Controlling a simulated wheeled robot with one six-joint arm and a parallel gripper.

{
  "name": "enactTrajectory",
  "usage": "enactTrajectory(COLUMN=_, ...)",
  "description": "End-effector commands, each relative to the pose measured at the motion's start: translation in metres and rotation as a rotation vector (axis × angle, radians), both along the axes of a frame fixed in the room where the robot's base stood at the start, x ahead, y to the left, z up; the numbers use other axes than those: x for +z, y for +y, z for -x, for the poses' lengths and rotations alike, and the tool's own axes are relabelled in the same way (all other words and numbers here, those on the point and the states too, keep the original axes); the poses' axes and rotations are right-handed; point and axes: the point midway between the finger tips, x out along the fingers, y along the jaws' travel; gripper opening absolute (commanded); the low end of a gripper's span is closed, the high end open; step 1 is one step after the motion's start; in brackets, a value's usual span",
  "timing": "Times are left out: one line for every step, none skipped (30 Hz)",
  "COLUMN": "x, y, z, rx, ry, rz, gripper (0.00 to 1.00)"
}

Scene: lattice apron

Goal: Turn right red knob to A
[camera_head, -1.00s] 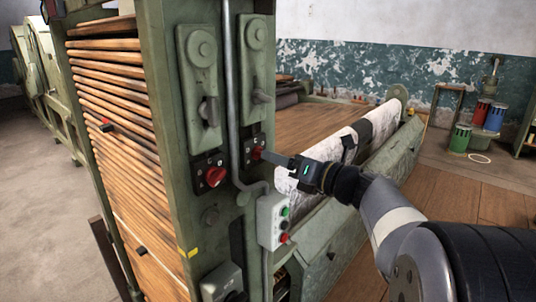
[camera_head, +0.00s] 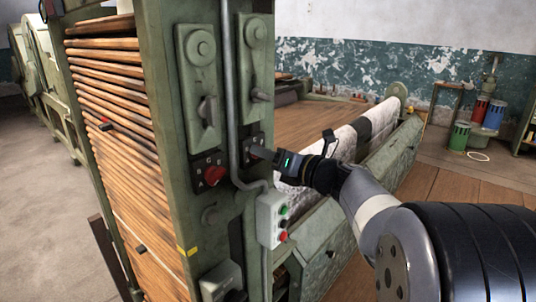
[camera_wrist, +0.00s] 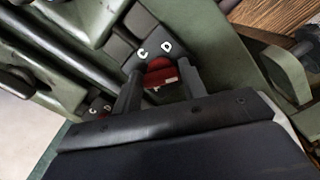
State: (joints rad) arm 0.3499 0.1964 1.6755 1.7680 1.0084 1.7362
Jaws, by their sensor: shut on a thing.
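The right red knob (camera_wrist: 160,72) sits on a dark plate on the green machine post. In the wrist view it lies between the two fingers of my gripper (camera_wrist: 160,84), which is shut on it. The letters C and D show on the plate beyond the knob; A is not visible there, and I cannot tell which letter the knob points to. In the head view my gripper (camera_head: 260,153) reaches the right plate from the right and hides most of the knob.
Another red knob (camera_head: 213,176) sits on a plate to the left. A vertical grey conduit (camera_head: 230,90) runs between the two plates. A push-button box (camera_head: 271,221) is just below my gripper. A fabric roll (camera_head: 345,142) lies behind my wrist.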

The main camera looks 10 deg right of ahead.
Motion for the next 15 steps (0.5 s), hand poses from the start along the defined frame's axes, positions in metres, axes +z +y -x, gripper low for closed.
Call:
enactTrajectory(x=-0.0001, y=-0.0001, z=0.0, rx=0.0, ry=0.0, rz=0.0, gripper=0.31)
enactTrajectory(x=-0.0001, y=-0.0001, z=0.0001, rx=0.0, ry=0.0, rz=0.0, gripper=0.28)
enactTrajectory(x=-0.0001, y=-0.0001, z=0.0001, rx=0.0, ry=0.0, rz=0.0, gripper=0.25)
enactTrajectory(x=-0.0001, y=-0.0001, z=0.0001, rx=0.0, ry=0.0, rz=0.0, gripper=0.23)
enactTrajectory(x=-0.0001, y=-0.0001, z=0.0001, rx=0.0, ry=0.0, rz=0.0, gripper=0.2)
enactTrajectory(x=-0.0001, y=-0.0001, z=0.0001, rx=0.0, ry=0.0, rz=0.0, gripper=0.17)
enactTrajectory(x=-0.0001, y=-0.0001, z=0.0001, rx=0.0, ry=0.0, rz=0.0, gripper=0.17)
enactTrajectory(x=-0.0001, y=-0.0001, z=0.0001, rx=0.0, ry=-0.001, rz=0.001, gripper=0.17)
enactTrajectory(x=-0.0003, y=-0.0001, z=0.0, rx=0.0, ry=-0.001, rz=0.002, gripper=0.17)
enactTrajectory(x=-0.0004, y=-0.0001, z=0.0001, rx=0.0, ry=-0.002, rz=0.003, gripper=0.17)
enactTrajectory(x=-0.0005, y=-0.0001, z=0.0, rx=0.0, ry=-0.004, rz=0.006, gripper=0.17)
enactTrajectory(x=-0.0007, y=-0.0001, z=0.0001, rx=0.0, ry=-0.008, rz=0.011, gripper=0.17)
enactTrajectory(x=-0.0009, y=0.0, z=0.0001, rx=0.0, ry=-0.012, rz=0.016, gripper=0.17)
enactTrajectory(x=-0.001, y=0.0, z=0.0001, rx=0.0, ry=-0.016, rz=0.023, gripper=0.17)
enactTrajectory(x=-0.0013, y=0.0, z=0.0001, rx=-0.001, ry=-0.023, rz=0.033, gripper=0.17)
